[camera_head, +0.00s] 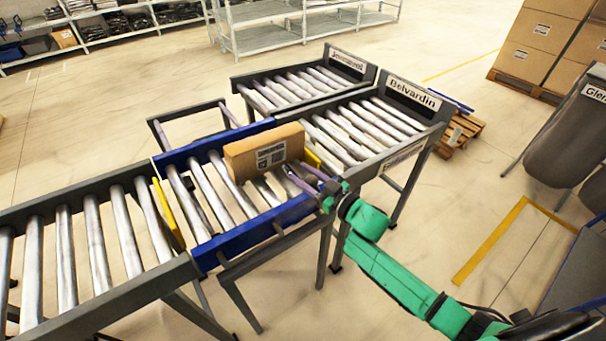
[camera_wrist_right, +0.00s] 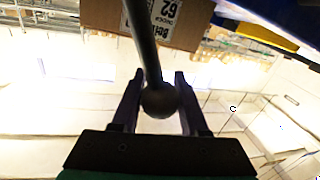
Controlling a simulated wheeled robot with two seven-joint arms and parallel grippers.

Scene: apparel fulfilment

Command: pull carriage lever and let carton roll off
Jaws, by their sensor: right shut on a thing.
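The brown carton (camera_head: 263,150) with a white label sits on the rollers of the blue-railed carriage (camera_head: 255,228), towards its right end. It also shows in the right wrist view (camera_wrist_right: 190,22). The carriage lines up with the Belvardin lane (camera_head: 365,130) on its right. My right gripper (camera_head: 312,182) is at the carriage's front right corner. In the right wrist view its fingers are around the ball knob of the carriage lever (camera_wrist_right: 160,101), whose rod runs up past the carton. The lever is hard to make out in the head view.
A yellow stop plate (camera_head: 168,213) stands at the carriage's left end, beside the infeed roller conveyor (camera_head: 85,250). Another yellow plate (camera_head: 312,159) shows beside the carton. A second outfeed lane (camera_head: 290,90) lies behind. Both outfeed lanes are empty. Stacked boxes (camera_head: 545,40) stand far right.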

